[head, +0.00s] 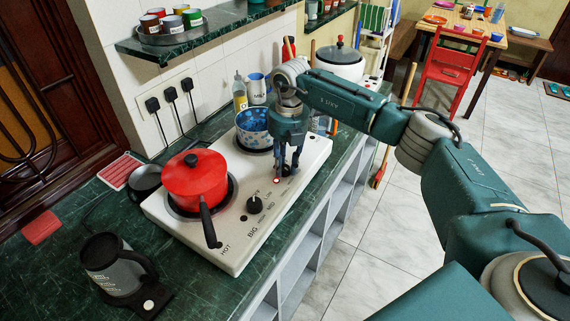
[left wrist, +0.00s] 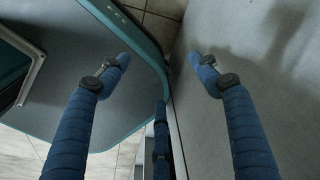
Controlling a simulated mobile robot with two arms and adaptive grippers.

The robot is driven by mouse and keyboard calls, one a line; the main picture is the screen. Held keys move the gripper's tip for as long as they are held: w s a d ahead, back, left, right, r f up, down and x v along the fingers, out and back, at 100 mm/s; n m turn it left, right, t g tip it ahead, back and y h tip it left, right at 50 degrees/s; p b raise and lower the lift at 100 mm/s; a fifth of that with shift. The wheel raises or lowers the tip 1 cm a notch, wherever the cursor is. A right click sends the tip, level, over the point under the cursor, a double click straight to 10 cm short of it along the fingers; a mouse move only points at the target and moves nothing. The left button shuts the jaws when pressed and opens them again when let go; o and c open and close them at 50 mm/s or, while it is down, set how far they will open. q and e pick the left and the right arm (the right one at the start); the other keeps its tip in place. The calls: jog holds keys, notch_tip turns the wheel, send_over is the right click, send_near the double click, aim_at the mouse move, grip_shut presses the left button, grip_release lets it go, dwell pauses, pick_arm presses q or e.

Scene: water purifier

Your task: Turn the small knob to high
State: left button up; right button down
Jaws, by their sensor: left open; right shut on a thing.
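The white two-burner stove (head: 232,237) stands on the counter with knobs along its front edge. The small knob (head: 286,171) is a dark knob near the stove's right end, mostly hidden by my right gripper (head: 287,168). That gripper points down and is shut on the small knob. Which way the knob points cannot be seen. The big knob (head: 254,204) is black and uncovered, left of the small one. My left gripper (left wrist: 158,60) shows only in the left wrist view, open with nothing between its fingers.
A red pot (head: 194,179) with a black handle sits on the left burner, its handle reaching over the stove's front. A blue patterned pot (head: 252,125) sits on the right burner, close to my right gripper. A grey kettle (head: 108,262) stands at the counter's left.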

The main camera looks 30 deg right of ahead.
aim_at(287, 168)
jog(key=c, duration=1.4)
grip_release()
jog(key=shift+c, duration=0.2)
jog(key=shift+r, duration=0.15)
notch_tip(287, 168, up, 12)
jog(key=shift+s+d, duration=0.15)
jog(key=shift+d, duration=0.1)
jog(key=shift+s+f, duration=0.1)
jog(key=shift+f, duration=0.1)
